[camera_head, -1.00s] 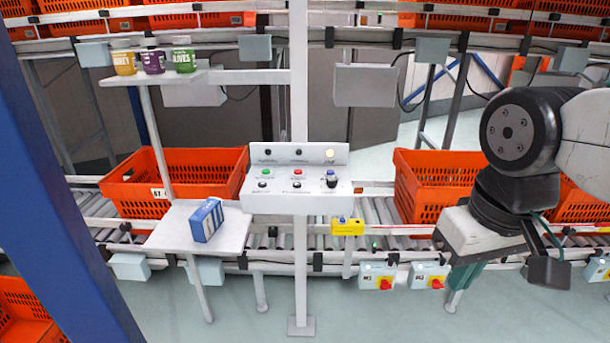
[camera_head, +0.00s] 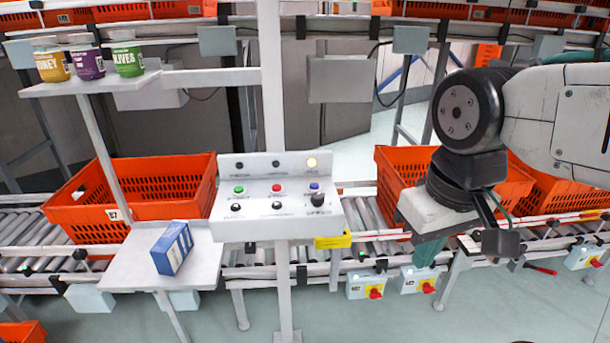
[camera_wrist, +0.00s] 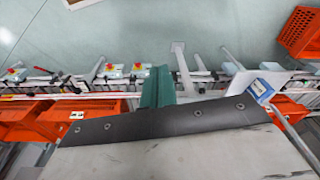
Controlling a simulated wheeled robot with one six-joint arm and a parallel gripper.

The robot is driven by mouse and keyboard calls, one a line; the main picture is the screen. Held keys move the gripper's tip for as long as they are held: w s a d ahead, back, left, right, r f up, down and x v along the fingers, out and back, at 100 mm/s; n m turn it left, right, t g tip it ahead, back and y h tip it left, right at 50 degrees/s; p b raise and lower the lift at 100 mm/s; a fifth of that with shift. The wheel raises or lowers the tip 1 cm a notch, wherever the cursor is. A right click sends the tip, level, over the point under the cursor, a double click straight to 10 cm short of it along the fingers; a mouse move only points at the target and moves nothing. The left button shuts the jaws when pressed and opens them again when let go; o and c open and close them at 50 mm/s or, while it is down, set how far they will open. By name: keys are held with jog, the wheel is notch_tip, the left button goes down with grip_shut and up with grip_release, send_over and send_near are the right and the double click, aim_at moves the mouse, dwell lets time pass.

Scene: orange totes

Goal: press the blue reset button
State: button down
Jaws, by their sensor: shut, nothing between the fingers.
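The blue button (camera_head: 314,186) is small and round, at the right end of the upper row on a white control panel (camera_head: 228,230). A green button (camera_head: 239,190) and a red button (camera_head: 276,188) are to its left, and a black knob (camera_head: 317,199) is just below it. My gripper (camera_head: 425,262) points down to the right of the panel, apart from it. Its teal fingers (camera_wrist: 157,86) also show in the wrist view, shut and empty. The panel's buttons cannot be made out in the wrist view.
A yellow box (camera_head: 333,241) sits below the panel's right end. A shelf with a blue carton (camera_head: 172,248) is left of the panel. Orange totes (camera_head: 175,185) stand on the conveyor behind. Switch boxes with red knobs (camera_head: 367,284) hang below my gripper.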

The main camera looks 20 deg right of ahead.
jog(key=shift+w+d, duration=0.25)
jog(key=shift+w, duration=0.05)
jog(key=m+t+y, duration=0.4)
jog(key=m+t, duration=0.3)
jog(key=m, duration=1.4)
send_over(318, 187)
jog(key=shift+w+r, duration=0.1)
jog(key=shift+r, duration=0.2)
jog(key=shift+f, duration=4.45)
